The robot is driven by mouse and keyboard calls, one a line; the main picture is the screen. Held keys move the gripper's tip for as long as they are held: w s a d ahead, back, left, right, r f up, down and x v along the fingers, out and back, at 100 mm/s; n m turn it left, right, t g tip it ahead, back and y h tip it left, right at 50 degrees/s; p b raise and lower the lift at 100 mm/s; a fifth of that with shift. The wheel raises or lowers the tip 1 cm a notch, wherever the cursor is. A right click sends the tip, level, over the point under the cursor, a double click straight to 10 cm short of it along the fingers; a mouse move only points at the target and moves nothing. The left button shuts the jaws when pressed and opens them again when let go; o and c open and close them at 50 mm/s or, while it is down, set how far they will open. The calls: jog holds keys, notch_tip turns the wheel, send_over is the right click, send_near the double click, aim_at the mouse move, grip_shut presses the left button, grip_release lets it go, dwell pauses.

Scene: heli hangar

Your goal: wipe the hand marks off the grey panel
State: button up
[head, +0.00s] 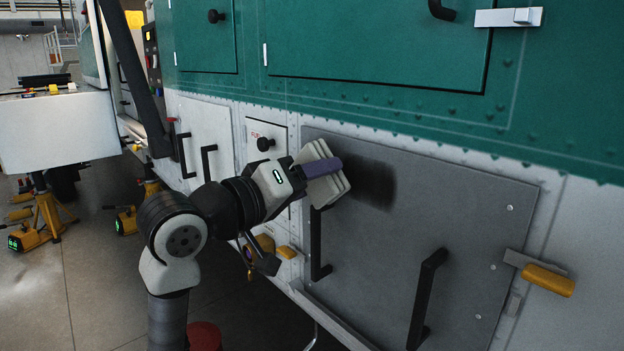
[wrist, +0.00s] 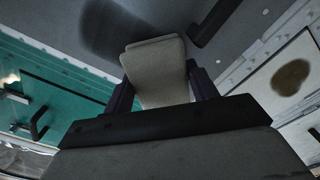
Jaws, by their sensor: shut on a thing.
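The grey panel (head: 380,265) is a large flat cover on the lower side of the helicopter. A dark, blurred mark (head: 372,183) lies on its upper left part and also shows at the top of the wrist view (wrist: 108,30). My gripper (head: 324,176) has purple fingers and is shut on a pale, layered cloth pad (head: 338,187). The pad shows between the fingers in the wrist view (wrist: 155,72). It is just left of the mark in the head view; I cannot tell whether it touches the panel.
Black handles stand out from the grey panel, one low centre (head: 425,295) and one below my gripper (head: 317,255). An orange latch (head: 548,280) juts at its right edge. A brown stain (wrist: 290,77) shows on a white panel in the wrist view. Yellow stands (head: 48,215) are at left.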

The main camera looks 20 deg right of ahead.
aim_at(367, 183)
jog(key=shift+b+x, duration=0.3)
jog(key=shift+x, duration=0.75)
jog(key=shift+s+d+f+b, duration=0.15)
jog(key=shift+s+b, duration=0.1)
jog(key=shift+s, duration=0.2)
jog(key=shift+s+d+r+b, duration=0.1)
jog(key=shift+s+d+b, duration=0.1)
jog(key=shift+s, duration=0.25)
jog(key=shift+s+d+b, duration=0.55)
jog(key=shift+s, duration=1.05)
jog(key=shift+s+d+b, duration=0.55)
jog(key=shift+s+d, duration=0.05)
jog(key=shift+s, duration=1)
jog(key=shift+s+d+b, duration=0.55)
jog(key=shift+s, duration=1.05)
jog(key=shift+w+b, duration=0.1)
jog(key=shift+b, duration=0.2)
